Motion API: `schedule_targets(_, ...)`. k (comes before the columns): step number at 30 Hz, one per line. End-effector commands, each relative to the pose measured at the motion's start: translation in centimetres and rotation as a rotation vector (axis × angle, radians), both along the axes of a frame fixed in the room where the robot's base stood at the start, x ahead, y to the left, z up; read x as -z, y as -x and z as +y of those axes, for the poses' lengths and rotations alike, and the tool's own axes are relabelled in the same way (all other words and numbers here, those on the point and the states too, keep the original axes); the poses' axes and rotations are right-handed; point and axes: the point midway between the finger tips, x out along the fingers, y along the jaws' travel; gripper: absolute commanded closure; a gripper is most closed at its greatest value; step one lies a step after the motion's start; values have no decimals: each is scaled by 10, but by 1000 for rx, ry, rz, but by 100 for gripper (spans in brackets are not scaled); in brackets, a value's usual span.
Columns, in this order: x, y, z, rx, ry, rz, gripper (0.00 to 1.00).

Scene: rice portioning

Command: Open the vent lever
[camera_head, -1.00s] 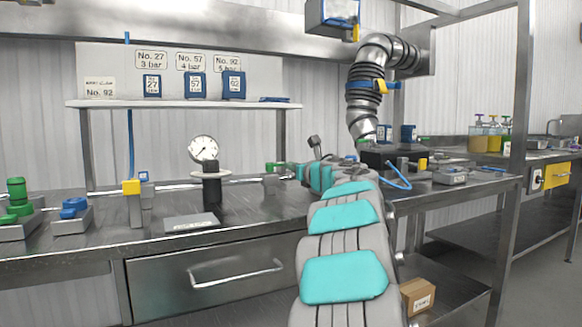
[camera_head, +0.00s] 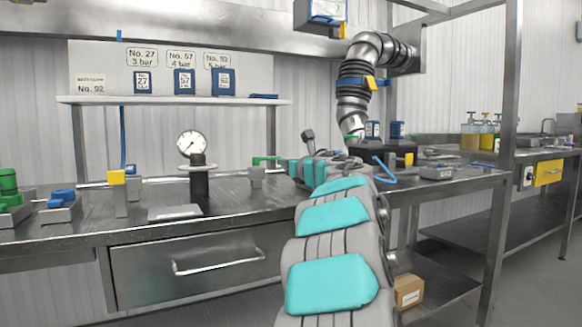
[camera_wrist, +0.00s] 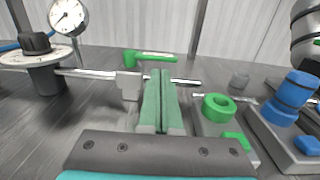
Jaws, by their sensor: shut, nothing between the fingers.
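A green lever (camera_head: 266,159), which looks like the vent lever, sits on a small grey valve block on the bench pipe. In the wrist view the lever (camera_wrist: 150,58) lies sideways, with a pale label strip along its handle. My gripper (camera_wrist: 161,75) is shut and empty, its green fingers side by side and pointing toward the pipe. The fingertips appear just short of the lever and below it in the picture; I cannot tell if they touch. In the head view my arm and wrist hide most of the gripper.
A pressure gauge (camera_head: 191,144) stands on a dark post left of the lever. A valve with a yellow top (camera_head: 117,177) is further left. In the wrist view a green ring (camera_wrist: 219,107) and a blue cylinder (camera_wrist: 295,88) stand close on the right. A large ribbed duct (camera_head: 354,90) hangs behind.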

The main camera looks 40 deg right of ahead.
Motion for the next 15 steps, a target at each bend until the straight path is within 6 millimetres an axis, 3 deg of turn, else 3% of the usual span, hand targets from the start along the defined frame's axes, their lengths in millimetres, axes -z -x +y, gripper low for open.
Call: schedule_targets(15, -1, 78, 15, 4, 0, -2, 100)
